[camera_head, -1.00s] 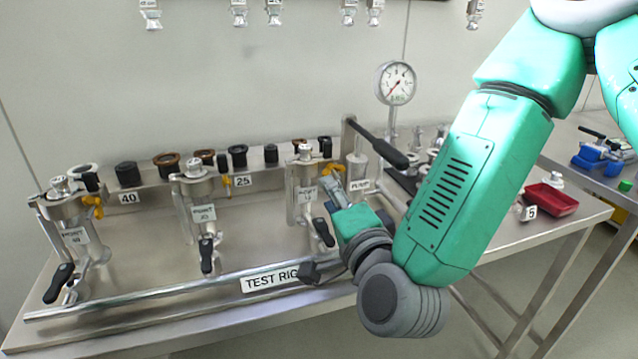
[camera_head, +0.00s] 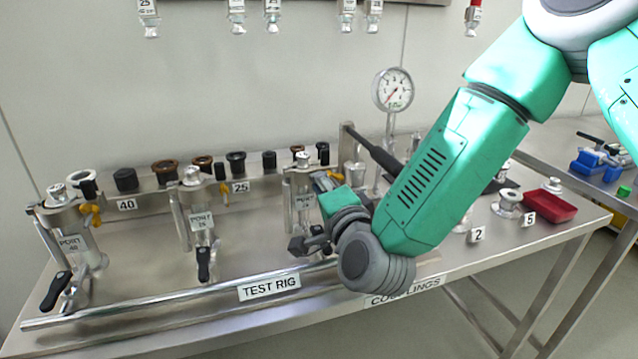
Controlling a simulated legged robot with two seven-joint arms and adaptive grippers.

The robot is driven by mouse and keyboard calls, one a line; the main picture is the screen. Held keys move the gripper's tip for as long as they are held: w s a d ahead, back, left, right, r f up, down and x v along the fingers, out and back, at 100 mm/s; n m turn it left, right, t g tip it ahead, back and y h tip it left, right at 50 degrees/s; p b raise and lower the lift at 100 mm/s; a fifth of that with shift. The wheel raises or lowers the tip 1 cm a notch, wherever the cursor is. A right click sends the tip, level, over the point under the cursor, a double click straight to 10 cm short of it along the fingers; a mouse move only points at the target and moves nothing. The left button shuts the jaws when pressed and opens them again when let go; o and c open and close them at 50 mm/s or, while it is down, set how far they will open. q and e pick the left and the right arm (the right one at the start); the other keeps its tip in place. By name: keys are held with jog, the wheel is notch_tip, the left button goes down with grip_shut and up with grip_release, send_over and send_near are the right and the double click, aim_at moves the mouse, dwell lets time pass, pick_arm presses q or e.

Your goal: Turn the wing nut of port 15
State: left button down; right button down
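The port 15 fitting (camera_head: 301,190) is the rightmost of three upright metal ports on the test rig; its label is partly hidden by my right gripper. My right gripper (camera_head: 326,181) reaches in from the right and is at or right beside this wing nut. Its fingers are small and overlap the port, so I cannot tell whether they touch or grip the nut. The lower part of the port is hidden behind my wrist. My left gripper is not in view.
Port 25 (camera_head: 196,212) and port 40 (camera_head: 73,235) stand to the left, with black levers. A gauge (camera_head: 394,89) and a long black-handled lever (camera_head: 374,150) are behind my arm. A red tray (camera_head: 550,205) lies on the right. A metal rail (camera_head: 180,312) runs along the front.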

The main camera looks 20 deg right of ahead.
jog(key=shift+d+h, duration=0.3)
jog(key=shift+d, duration=0.95)
pick_arm(q)
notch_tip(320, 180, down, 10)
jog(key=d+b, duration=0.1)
jog(key=b, duration=0.9)
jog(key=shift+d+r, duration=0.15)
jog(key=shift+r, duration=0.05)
pick_arm(e)
jog(key=shift+a+r+m, duration=0.1)
jog(key=shift+m, duration=4.05)
jog(key=shift+a+r+m, duration=0.1)
jog(key=shift+m, duration=4.05)
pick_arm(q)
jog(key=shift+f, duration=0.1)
pick_arm(e)
jog(key=c, duration=1.7)
grip_release()
jog(key=shift+o, duration=0.5)
